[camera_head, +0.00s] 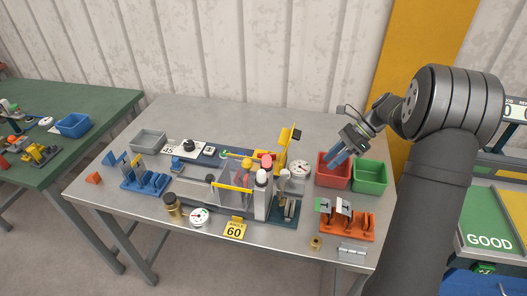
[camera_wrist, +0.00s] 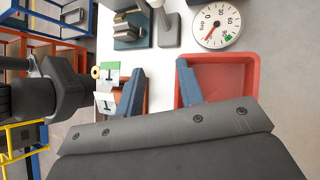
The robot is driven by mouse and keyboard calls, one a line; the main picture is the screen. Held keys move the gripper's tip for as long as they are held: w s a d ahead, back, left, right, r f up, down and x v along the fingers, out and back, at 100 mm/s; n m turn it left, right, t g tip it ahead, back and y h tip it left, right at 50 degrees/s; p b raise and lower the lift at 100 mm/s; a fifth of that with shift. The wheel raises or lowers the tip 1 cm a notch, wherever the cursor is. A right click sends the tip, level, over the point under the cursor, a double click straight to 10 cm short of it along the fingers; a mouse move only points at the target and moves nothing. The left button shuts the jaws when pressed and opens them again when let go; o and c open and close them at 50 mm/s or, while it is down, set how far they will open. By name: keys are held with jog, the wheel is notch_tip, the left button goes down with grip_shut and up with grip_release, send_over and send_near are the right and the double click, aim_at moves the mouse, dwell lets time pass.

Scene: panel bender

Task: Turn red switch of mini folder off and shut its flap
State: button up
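A small grey bending machine (camera_head: 235,190) stands in the middle of the metal table. A red round knob (camera_head: 267,160) sits near its back right; I cannot tell its switch position. A yellow flap-like plate (camera_head: 284,145) stands raised behind the knob. A clear guard with a yellow bar (camera_head: 233,186) is at the machine's front. The knob is not visible there.
A red bin (camera_head: 323,169) and a green bin (camera_head: 370,176) stand at the right. A white gauge (camera_head: 299,170) is between machine and bins. An orange holder (camera_head: 345,222) is at the front right, a blue holder (camera_head: 143,179) at the left.

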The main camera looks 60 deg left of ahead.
jog(key=s+a+r+t, duration=0.1)
jog(key=a+r+t, duration=0.1)
jog(key=a, duration=0.1)
jog(key=s+a+r+t+h, duration=0.1)
jog(key=a+r+t, duration=0.1)
jog(key=a+r, duration=0.1)
jog(key=s+a+r+t+h, duration=0.1)
jog(key=s+a+r+t, duration=0.1)
jog(key=a, duration=0.3)
jog(key=shift+s+a+r+n, duration=0.1)
jog(key=shift+r+n, duration=0.3)
jog(key=shift+r, duration=0.3)
jog(key=s+a+r+t, duration=0.2)
jog(key=s+a+t, duration=0.1)
jog(key=s+a, duration=0.55)
jog(key=f, duration=1.6)
jog(key=shift+s+d+f, duration=0.1)
jog(key=shift+d+f, duration=0.2)
jog(key=shift+f, duration=0.05)
jog(key=shift+c, duration=0.2)
grip_shut()
